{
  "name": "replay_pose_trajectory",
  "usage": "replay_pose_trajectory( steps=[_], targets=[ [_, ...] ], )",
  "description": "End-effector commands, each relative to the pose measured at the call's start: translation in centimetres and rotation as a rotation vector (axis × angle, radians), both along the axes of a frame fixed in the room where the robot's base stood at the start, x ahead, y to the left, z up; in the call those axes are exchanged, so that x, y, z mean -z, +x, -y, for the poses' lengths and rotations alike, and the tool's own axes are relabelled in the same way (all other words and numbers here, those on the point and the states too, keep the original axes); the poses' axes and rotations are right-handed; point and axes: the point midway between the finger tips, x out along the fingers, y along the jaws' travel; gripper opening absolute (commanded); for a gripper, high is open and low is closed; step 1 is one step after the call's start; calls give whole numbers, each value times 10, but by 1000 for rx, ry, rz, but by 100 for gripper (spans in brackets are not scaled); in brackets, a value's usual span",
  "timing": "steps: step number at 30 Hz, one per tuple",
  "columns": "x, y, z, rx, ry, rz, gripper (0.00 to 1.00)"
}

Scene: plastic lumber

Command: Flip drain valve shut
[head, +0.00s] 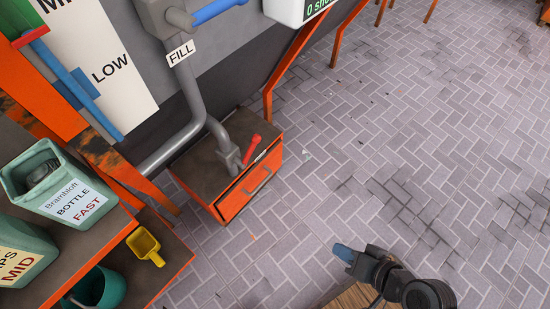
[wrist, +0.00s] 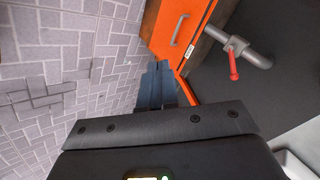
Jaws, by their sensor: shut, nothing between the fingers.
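The drain valve has a red lever (head: 251,149) on a grey pipe elbow (head: 232,158), above an orange box with a dark top. In the head view the lever tilts up to the right from the pipe. The wrist view also shows the red lever (wrist: 233,66) on the grey pipe (wrist: 257,60), to the right of my fingers. My gripper (head: 343,252) is at the lower middle of the head view, well apart from the lever. Its blue fingers (wrist: 157,80) are together and hold nothing.
The orange box (head: 233,205) stands on the brick floor beside an orange leg (head: 270,104). A shelf at left holds a grey-green BOTTLE FAST bin (head: 50,215), a yellow scoop (head: 146,246) and a teal container (head: 97,291). The floor (head: 400,150) between and right is clear.

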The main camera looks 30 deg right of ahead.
Motion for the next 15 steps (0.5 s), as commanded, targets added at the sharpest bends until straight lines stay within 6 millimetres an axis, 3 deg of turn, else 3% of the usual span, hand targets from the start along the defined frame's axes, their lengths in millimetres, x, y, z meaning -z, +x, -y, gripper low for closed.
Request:
replay_pose_trajectory(
  steps=[1, 3, 6, 10, 15],
  targets=[
    [44, 18, -2, 29, 100, -26, 0],
    [80, 37, -8, 59, 250, -60, 0],
    [118, 72, -15, 87, 471, -86, 0],
    [145, 124, -17, 97, 762, -78, 0],
    [145, 195, 2, 51, 1131, 7, 0]
  ],
)
